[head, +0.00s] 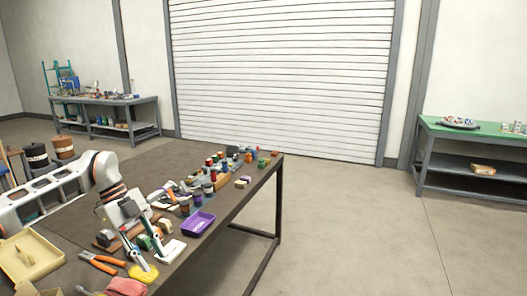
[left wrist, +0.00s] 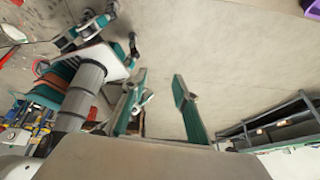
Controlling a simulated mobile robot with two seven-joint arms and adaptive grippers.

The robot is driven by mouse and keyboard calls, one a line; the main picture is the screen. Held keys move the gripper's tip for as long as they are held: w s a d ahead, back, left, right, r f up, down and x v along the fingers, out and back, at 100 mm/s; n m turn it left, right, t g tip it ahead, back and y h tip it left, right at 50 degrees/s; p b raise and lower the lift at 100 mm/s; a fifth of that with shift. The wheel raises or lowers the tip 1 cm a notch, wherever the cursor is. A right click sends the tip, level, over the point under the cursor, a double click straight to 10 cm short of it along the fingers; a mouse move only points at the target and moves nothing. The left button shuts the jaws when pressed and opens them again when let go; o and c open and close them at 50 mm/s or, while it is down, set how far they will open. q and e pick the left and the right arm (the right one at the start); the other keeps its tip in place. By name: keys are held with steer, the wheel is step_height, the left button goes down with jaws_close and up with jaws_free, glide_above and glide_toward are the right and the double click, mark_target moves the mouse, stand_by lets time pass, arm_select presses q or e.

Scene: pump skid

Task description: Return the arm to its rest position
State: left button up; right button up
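My left arm (head: 108,180) comes in from the left in the head view and bends down over the near part of the brown table. My left gripper (head: 157,254) points down above the table among the tools. In the left wrist view, the two teal fingers of my left gripper (left wrist: 162,80) stand apart with nothing between them; bare floor shows past them. Another teal-fingered gripper, seemingly my right gripper (left wrist: 104,32), shows at the upper left of that view with its fingers spread. The head view does not show my right gripper.
The table (head: 222,229) carries a purple tray (head: 198,223), orange-handled pliers (head: 102,262), a yellow item (head: 143,273), a beige bin (head: 30,258) and several small parts. A green-topped bench (head: 470,130) stands at the right. The floor right of the table is clear.

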arm_select(q)
steer(key=s+d+f+m+g+h, duration=0.1)
steer(key=s+d+f+m+h, duration=0.2)
steer(key=d, duration=0.6)
steer(key=s+d+f+m+h, duration=0.1)
steer(key=s+d+f+h, duration=0.15)
steer(key=d+f, duration=0.45)
steer(key=s+d+r+n+t+h, duration=0.2)
steer(key=d+t+h, duration=0.15)
steer(key=d, duration=0.35)
steer(key=s+d+r+n+t+h, duration=0.1)
steer(key=s+d+r+t+h, duration=0.15)
steer(key=d+h, duration=0.4)
steer(key=a+f+n+t+y, duration=1)
steer(key=n+t+y, duration=0.15)
steer(key=n, duration=0.35)
steer(key=s+a+f+n+g+y, duration=0.4)
steer(key=s+a+f, duration=0.7)
steer(key=s+f, duration=0.3)
step_height(320, 180, down, 2)
steer(key=shift+s+f+n+y, duration=0.1)
steer(key=shift+s+n+y, duration=0.2)
steer(key=shift+n+y, duration=0.55)
